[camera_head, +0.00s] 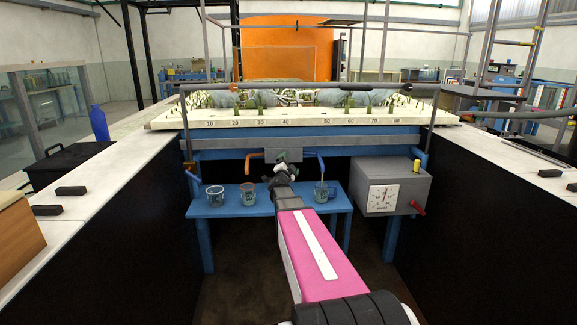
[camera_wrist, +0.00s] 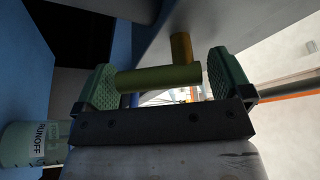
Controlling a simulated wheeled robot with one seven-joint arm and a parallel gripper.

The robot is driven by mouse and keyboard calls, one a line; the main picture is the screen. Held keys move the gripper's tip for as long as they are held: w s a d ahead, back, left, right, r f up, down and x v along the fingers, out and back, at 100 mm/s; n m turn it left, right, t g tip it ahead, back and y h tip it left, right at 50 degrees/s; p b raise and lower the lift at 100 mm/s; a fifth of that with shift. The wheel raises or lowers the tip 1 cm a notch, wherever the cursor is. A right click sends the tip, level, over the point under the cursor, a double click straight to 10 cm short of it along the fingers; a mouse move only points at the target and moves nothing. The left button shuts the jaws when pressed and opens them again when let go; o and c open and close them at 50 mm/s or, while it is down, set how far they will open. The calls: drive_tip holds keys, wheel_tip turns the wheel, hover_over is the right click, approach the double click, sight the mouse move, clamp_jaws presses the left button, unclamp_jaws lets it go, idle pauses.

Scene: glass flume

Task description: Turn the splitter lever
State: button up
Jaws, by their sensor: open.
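The splitter lever (camera_wrist: 150,79) is an olive-yellow bar on an orange-brown stem in the wrist view. My gripper (camera_wrist: 163,80) has green ribbed fingers set apart, with the bar lying across the gap between them. The bar's left end is close to the left finger; I cannot tell whether they touch. A gap shows between the bar and the right finger. In the head view my gripper (camera_head: 287,163) is at the grey splitter housing (camera_head: 267,153) under the flume's front edge, and the lever is hidden there.
A blue bench (camera_head: 262,207) below holds glass beakers on the left (camera_head: 215,197), middle (camera_head: 248,195) and right (camera_head: 321,193). A jar labelled RUNOFF (camera_wrist: 35,147) shows at lower left in the wrist view. A grey dial box (camera_head: 360,172) with a red handle stands right. White-topped counters flank both sides.

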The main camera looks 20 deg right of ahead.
drive_tip(key=c, duration=0.9)
drive_tip(key=shift+c, duration=0.2)
drive_tip(key=shift+a+f+m, duration=0.1)
drive_tip(key=shift+m, duration=0.2)
drive_tip(key=shift+w+a+f+m+g+y, duration=0.15)
drive_tip(key=shift+m+g, duration=0.3)
drive_tip(key=shift+m, duration=0.6)
drive_tip(key=shift+s+a+f+m+g+y, duration=0.15)
drive_tip(key=shift+m+g, duration=0.25)
drive_tip(key=shift+m, duration=0.6)
drive_tip(key=shift+w+a+f+m+g+y, duration=0.15)
drive_tip(key=shift+m+g, duration=0.3)
drive_tip(key=shift+m, duration=0.6)
drive_tip(key=o, duration=0.9)
drive_tip(key=shift+o, duration=0.2)
